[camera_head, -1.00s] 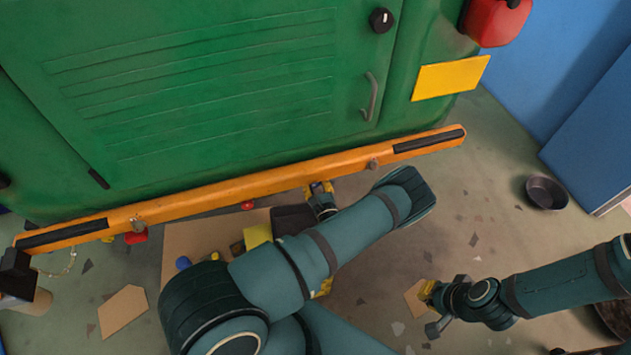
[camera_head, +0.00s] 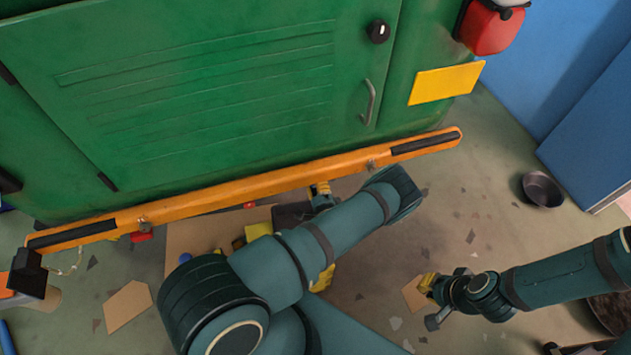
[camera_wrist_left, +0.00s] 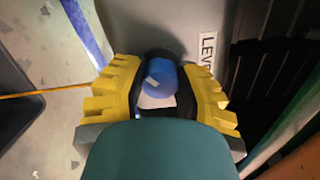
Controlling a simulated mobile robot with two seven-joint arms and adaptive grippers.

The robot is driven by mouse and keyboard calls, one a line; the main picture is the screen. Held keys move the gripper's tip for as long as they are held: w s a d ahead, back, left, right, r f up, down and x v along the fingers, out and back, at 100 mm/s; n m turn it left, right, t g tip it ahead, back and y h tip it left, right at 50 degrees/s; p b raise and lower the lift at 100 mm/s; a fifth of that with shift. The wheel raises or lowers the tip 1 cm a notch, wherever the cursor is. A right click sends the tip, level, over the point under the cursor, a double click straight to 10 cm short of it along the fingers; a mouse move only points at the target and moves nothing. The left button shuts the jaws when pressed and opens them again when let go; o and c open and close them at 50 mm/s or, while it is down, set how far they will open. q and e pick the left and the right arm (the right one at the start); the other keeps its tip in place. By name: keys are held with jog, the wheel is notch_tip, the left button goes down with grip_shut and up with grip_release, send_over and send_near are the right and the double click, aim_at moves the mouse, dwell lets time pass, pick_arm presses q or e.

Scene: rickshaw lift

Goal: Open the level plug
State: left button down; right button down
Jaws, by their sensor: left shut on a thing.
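In the left wrist view, the blue round level plug (camera_wrist_left: 161,77) sits between the yellow fingers of my left gripper (camera_wrist_left: 160,72), which is shut on it. A white label (camera_wrist_left: 208,50) reading "LEV…" is beside the plug on a grey surface, partly cut off by the right finger. In the head view, my left forearm mostly hides the space under the orange bumper, and the plug cannot be made out there. My right gripper (camera_head: 427,284) is low at the right, over the floor and away from the vehicle. Its fingers are too small to judge.
The green vehicle (camera_head: 200,95) with its orange bumper (camera_head: 240,187) fills the upper left. Cardboard (camera_head: 128,306) lies on the floor. A dark bowl (camera_head: 542,189) stands at the right near blue panels (camera_head: 590,130).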

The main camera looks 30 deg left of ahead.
pick_arm(q)
jog(key=shift+n+p, duration=0.55)
jog(key=shift+n, duration=1.45)
jog(key=shift+w, duration=0.1)
jog(key=c, duration=0.6)
grip_release()
jog(key=shift+d, duration=0.1)
jog(key=v, duration=1.2)
